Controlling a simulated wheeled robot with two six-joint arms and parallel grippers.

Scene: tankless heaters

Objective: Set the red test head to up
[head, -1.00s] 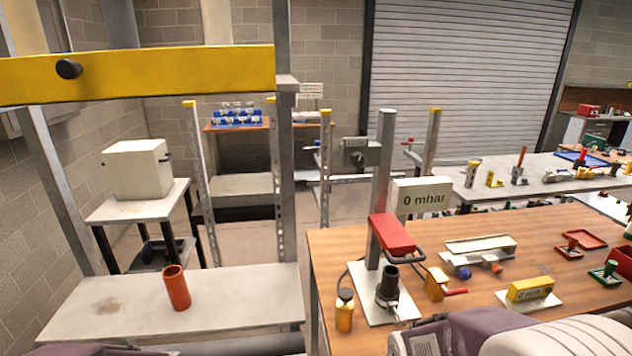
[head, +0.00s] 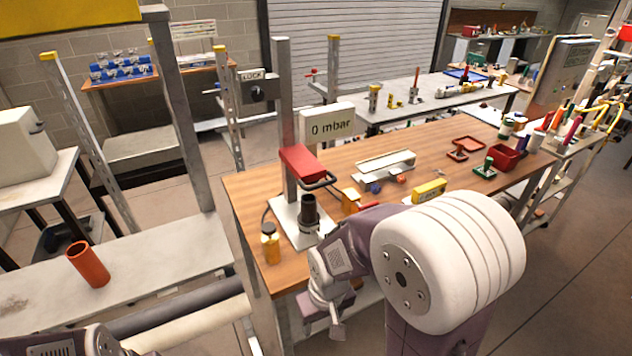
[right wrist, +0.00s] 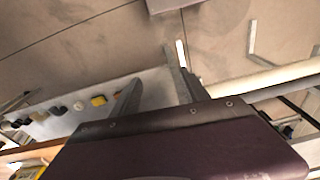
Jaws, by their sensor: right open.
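The red test head (head: 302,161) with its dark loop handle sits on a grey upright post (head: 284,110) at the left end of the wooden bench. Below it, a dark cylindrical socket (head: 309,208) stands on a white base plate (head: 283,212). Head and socket look apart. My right gripper (head: 322,326) is low at the bench's front edge, in front of and below the test stand. Its two fingers show apart and empty in the right wrist view (right wrist: 157,88). Part of my left arm shows at the bottom left; its gripper is not seen.
A "0 mbar" display (head: 328,124) stands behind the head. A yellow-orange bottle (head: 270,244) is left of the base plate, and a yellow valve (head: 350,201) is to its right.

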